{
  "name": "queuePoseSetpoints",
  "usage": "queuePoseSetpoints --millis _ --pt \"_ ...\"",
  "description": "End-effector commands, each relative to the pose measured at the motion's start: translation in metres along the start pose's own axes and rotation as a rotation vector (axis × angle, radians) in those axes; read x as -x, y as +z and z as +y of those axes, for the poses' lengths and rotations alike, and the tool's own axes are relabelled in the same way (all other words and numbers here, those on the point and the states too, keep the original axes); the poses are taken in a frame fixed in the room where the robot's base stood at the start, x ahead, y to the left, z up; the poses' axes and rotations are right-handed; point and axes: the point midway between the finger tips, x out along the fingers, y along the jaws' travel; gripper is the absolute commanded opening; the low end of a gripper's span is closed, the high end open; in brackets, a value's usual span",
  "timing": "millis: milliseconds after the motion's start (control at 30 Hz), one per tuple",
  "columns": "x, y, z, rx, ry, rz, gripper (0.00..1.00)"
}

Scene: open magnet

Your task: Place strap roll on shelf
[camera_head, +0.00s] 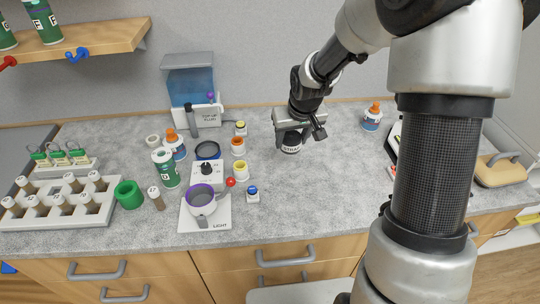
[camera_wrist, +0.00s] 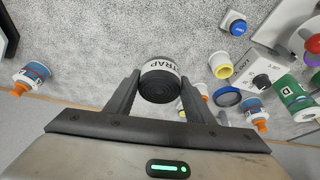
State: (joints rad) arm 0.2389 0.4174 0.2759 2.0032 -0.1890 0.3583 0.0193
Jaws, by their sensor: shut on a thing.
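The strap roll (camera_wrist: 160,84) is a dark coiled roll with a white label reading "STRAP". My gripper (camera_wrist: 160,92) is shut on it, with one finger on each side in the wrist view. In the head view my gripper (camera_head: 291,137) is over the middle of the counter, and the roll (camera_head: 291,147) shows below its fingers. I cannot tell whether the roll touches the counter. The wooden shelf (camera_head: 95,38) is on the wall at the upper left of the head view, with green bottles (camera_head: 42,20) on it.
Hooks, one blue (camera_head: 77,55), hang at the shelf's front edge. Left of my gripper stand a blue liquid dispenser (camera_head: 190,85), a green bottle (camera_head: 165,168), yellow and orange rings, and a white device with a purple-rimmed cup (camera_head: 201,200). An orange-capped bottle (camera_head: 372,117) stands right. Counter around my gripper is clear.

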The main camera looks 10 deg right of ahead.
Motion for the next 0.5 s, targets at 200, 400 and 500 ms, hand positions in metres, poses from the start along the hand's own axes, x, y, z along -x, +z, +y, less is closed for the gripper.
queuePoseSetpoints --millis 200,400,500 --pt "-0.038 -0.043 0.008 0.046 -0.032 0.007 0.26" --pt "-0.072 -0.035 0.008 0.053 -0.036 0.005 0.26" --pt "-0.087 -0.029 0.007 0.055 -0.036 0.007 0.26"
